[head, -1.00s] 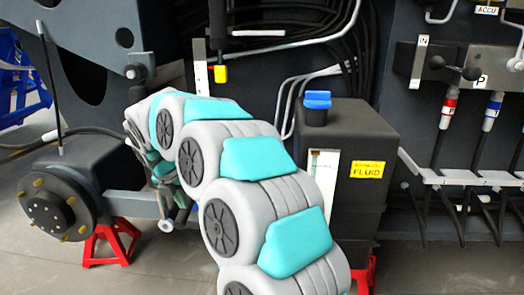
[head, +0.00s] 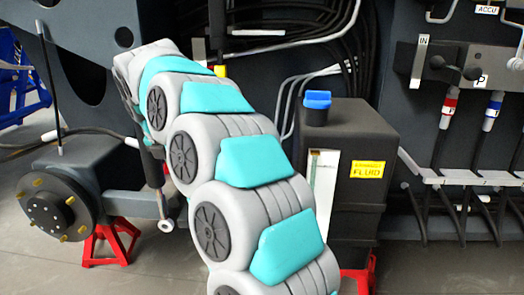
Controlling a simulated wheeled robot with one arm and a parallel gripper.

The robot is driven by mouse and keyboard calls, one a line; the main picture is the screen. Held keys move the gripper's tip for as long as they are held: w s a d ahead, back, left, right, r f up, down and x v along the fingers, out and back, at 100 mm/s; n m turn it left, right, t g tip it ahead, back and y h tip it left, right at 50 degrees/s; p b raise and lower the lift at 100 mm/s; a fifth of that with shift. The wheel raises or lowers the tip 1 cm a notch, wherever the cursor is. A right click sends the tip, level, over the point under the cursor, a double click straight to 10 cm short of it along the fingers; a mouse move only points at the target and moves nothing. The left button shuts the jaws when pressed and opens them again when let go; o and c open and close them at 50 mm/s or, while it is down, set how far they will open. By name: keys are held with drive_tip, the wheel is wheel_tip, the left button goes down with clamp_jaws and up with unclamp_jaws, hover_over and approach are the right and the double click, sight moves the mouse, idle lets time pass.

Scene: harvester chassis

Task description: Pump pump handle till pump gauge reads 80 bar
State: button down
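My grey and turquoise arm (head: 235,165) rises from the bottom centre and bends to the upper left, ending before the dark chassis. My gripper is hidden behind the last arm links, so its fingers do not show. I cannot make out the pump handle or the pump gauge; no gauge reading shows. A small yellow piece (head: 221,71) peeks out just above my arm, mostly covered. A dark upright cylinder (head: 153,165) shows just below the arm's far end; I cannot tell what it belongs to.
A black fluid tank (head: 345,135) with a blue cap (head: 317,99) stands right of my arm. A wheel hub (head: 55,207) and a red stand (head: 108,243) are at the left. A valve panel with hoses (head: 470,75) is at the right. Some floor is clear at lower left.

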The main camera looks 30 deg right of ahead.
idle(0.9)
drive_tip(key=v, duration=0.8)
drive_tip(key=s+f+m+g, duration=0.1)
drive_tip(key=s+f+m, duration=0.6)
drive_tip(key=s, duration=0.6)
drive_tip(key=s+d+f+m+g+y, duration=0.1)
drive_tip(key=s+f+m+g, duration=0.1)
drive_tip(key=s+f+m, duration=0.6)
drive_tip(key=s+f+m+g+y, duration=0.1)
drive_tip(key=s+f+m+g, duration=0.1)
drive_tip(key=s+f+m, duration=0.6)
drive_tip(key=s+m, duration=0.5)
drive_tip(key=s, duration=0.7)
drive_tip(key=shift+s+d+f+m, duration=0.2)
drive_tip(key=shift+d+m, duration=0.1)
drive_tip(key=shift+m, duration=0.1)
drive_tip(key=shift+d, duration=0.15)
